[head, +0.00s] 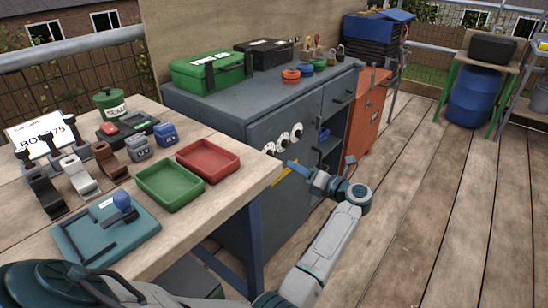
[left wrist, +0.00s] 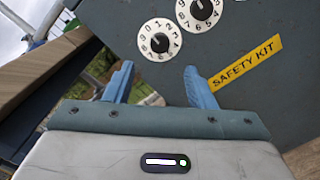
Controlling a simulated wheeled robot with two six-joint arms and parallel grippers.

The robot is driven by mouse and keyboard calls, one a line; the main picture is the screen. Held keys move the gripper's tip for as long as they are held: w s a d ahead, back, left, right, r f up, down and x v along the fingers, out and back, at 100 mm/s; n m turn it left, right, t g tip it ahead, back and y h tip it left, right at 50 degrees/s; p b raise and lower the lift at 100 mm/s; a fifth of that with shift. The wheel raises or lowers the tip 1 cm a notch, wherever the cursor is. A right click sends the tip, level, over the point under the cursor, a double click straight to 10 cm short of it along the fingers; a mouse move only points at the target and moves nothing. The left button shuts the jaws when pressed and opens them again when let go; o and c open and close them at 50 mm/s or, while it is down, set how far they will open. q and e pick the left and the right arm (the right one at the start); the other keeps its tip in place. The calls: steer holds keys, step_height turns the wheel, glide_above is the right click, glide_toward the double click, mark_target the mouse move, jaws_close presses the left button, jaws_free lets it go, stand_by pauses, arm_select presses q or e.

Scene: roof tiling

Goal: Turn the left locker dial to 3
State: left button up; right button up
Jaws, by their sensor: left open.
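Three white round dials with black centre knobs sit in a slanting row on the grey cabinet front in the head view. The left dial (head: 269,149) also shows in the left wrist view (left wrist: 160,39), numbers around its rim; its setting is too small to read surely. The middle dial (head: 283,140) is partly cut off at the top of the wrist view (left wrist: 200,9). The right dial (head: 297,130) is above it. My left gripper (head: 291,164) is open and empty, its blue fingers (left wrist: 158,77) below the left dial in the wrist view, apart from it. My right gripper is not in view.
A yellow SAFETY KIT label (left wrist: 246,61) is on the cabinet right of my fingers. The wooden workbench (head: 225,205) with green (head: 170,184) and red (head: 208,160) trays stands left of my arm. Open deck floor (head: 430,210) lies to the right.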

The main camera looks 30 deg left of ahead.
mark_target(271, 154)
arm_select(q)
steer(key=w+a, duration=0.1)
steer(key=a, duration=0.7)
steer(key=shift+a, duration=0.35)
steer(key=c, duration=1)
